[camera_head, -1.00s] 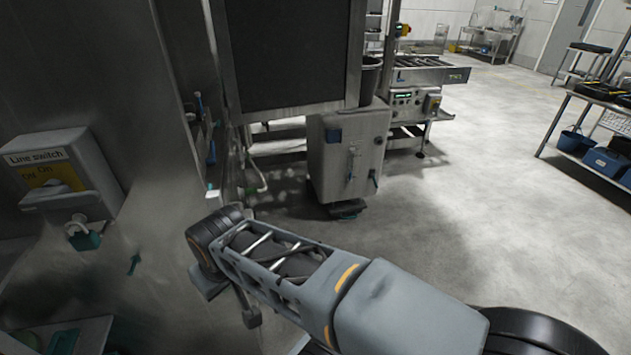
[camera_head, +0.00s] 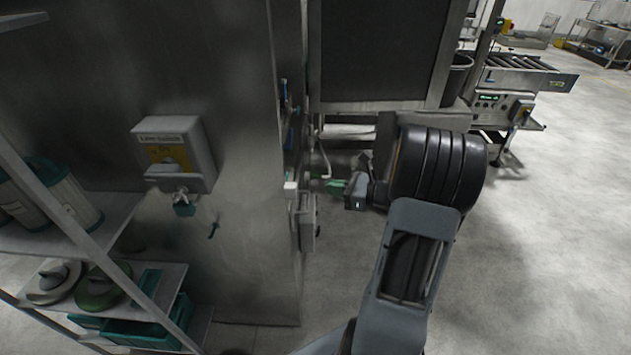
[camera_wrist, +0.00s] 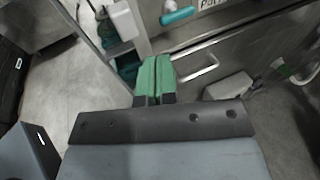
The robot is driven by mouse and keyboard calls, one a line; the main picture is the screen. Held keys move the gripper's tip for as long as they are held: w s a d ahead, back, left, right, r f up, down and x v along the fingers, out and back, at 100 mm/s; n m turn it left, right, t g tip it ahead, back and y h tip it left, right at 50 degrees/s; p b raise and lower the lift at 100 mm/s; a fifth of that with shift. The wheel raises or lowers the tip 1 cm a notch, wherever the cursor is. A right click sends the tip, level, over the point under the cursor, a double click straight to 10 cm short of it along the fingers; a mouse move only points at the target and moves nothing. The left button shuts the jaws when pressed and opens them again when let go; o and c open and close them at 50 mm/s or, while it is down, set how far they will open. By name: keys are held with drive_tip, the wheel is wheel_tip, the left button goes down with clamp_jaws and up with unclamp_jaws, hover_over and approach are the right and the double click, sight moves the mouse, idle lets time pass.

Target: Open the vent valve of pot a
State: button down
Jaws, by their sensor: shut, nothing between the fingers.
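My gripper (camera_head: 336,184) is right of centre in the head view, beside the machine's narrow side with its pipes. In the wrist view its green fingers (camera_wrist: 155,78) are together with nothing between them. A teal lever handle (camera_wrist: 178,16) sits on the metal panel beyond the fingertips, apart from them. A partly cut-off label (camera_wrist: 214,3) beside it starts with "P"; I cannot read which pot it names. In the head view a small blue handle (camera_head: 290,138) shows on the machine's side. I cannot tell which handle is pot a's vent valve.
A line switch box (camera_head: 175,150) with a padlock hangs on the steel wall at left. A shelf rack (camera_head: 100,225) holds canisters and a green crate. A bent metal bar (camera_wrist: 205,66) sticks out right of the fingers. Open floor (camera_head: 560,220) lies to the right.

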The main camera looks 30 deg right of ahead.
drive_tip(key=b+x, duration=0.3)
drive_tip(key=x, duration=1)
drive_tip(key=shift+w, duration=0.15)
drive_tip(key=shift+a+r, duration=0.15)
drive_tip(key=shift+f, duration=0.25)
